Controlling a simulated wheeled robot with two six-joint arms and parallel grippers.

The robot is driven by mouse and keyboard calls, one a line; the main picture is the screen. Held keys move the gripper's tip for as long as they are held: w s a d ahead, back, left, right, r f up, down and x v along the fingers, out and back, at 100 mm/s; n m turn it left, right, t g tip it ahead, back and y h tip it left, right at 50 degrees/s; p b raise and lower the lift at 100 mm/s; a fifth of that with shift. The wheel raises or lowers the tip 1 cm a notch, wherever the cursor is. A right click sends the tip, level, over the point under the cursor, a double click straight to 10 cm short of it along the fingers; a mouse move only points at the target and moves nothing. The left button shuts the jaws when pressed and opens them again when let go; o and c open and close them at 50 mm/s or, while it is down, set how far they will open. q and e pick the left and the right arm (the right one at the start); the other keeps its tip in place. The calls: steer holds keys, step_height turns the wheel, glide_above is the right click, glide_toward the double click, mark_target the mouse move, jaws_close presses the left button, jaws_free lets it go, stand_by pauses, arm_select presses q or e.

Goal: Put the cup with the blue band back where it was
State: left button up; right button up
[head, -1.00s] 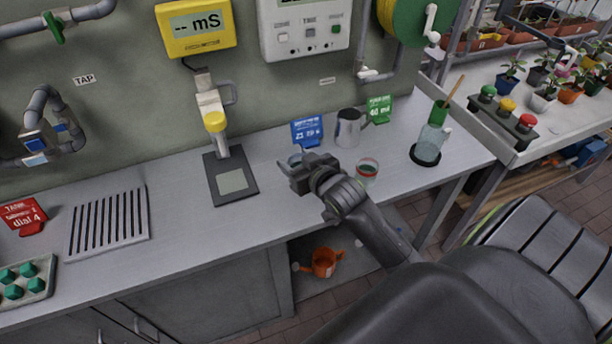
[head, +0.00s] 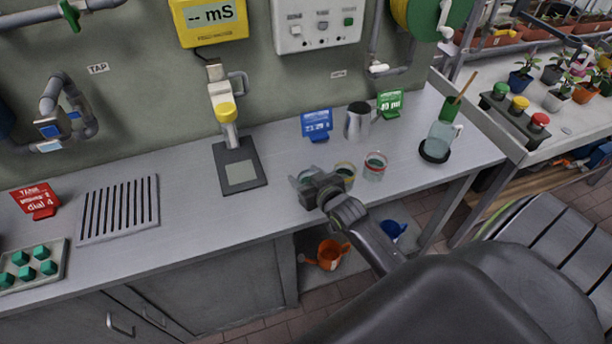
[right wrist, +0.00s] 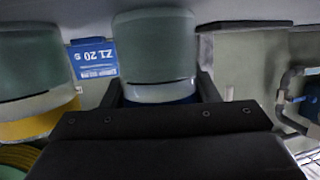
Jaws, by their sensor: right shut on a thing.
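My right gripper (head: 308,188) is over the bench, shut on a clear cup (head: 302,177). In the right wrist view this cup (right wrist: 155,50) is between the two fingers (right wrist: 160,90), with greenish content and a blue band (right wrist: 178,99) at its rim, partly hidden by the gripper. I cannot tell whether its base touches the bench. A yellow-banded cup (head: 346,171) stands just right of the gripper, also in the right wrist view (right wrist: 38,128). A red-banded cup (head: 375,167) stands further right. My left gripper is not in view.
Behind the cups are a blue sign (head: 317,124), a metal jug (head: 357,122) and a green sign (head: 390,103). A meter stand (head: 239,168) is to the left, then a slotted drain plate (head: 118,208). Bench between stand and gripper is clear.

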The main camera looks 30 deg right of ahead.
steer(key=o, duration=1)
steer(key=shift+f, duration=0.1)
steer(key=shift+o, duration=0.2)
steer(key=shift+r, duration=0.25)
steer(key=shift+s, duration=0.3)
steer(key=b+v, duration=0.1)
steer(key=v, duration=1)
steer(key=shift+s+r, duration=0.1)
steer(key=shift+s, duration=0.05)
